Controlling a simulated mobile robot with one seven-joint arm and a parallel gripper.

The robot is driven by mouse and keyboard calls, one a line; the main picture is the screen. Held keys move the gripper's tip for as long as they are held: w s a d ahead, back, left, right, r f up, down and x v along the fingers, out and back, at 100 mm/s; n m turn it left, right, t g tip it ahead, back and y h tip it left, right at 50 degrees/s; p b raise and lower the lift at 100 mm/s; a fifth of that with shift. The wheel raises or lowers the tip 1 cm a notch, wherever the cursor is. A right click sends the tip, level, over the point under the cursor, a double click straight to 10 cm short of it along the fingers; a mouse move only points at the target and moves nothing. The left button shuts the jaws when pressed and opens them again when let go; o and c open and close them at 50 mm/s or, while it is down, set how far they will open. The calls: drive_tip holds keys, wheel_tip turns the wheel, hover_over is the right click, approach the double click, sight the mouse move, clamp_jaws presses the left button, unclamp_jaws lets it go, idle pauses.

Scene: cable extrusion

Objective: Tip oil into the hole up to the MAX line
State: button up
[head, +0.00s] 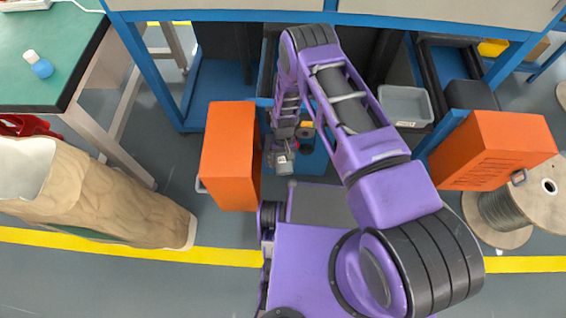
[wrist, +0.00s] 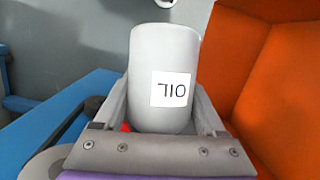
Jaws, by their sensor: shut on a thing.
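A pale grey-white oil container (wrist: 165,60) with a white "OIL" label is in the wrist view. The lettering appears upside down there. My gripper (wrist: 161,118) is shut on it, with one finger on each side. In the head view my gripper (head: 283,150) is low between the orange boxes, beside a blue structure (head: 312,158); the container looks like a small grey shape there. I cannot make out the hole or the MAX line in either view, and my arm covers part of the area.
An orange box (head: 230,155) stands close to the left of my gripper and another orange box (head: 495,150) is at the right. A cable spool (head: 515,212) and a grey bin (head: 405,104) are right. A green-topped table (head: 50,55) is at upper left.

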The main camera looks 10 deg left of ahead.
drive_tip(key=shift+w+a+t, duration=0.2)
drive_tip(key=shift+w+t, duration=0.5)
drive_tip(key=shift+w, duration=0.1)
drive_tip(key=shift+f, duration=0.1)
drive_tip(key=shift+s, duration=0.1)
drive_tip(key=shift+s, duration=0.1)
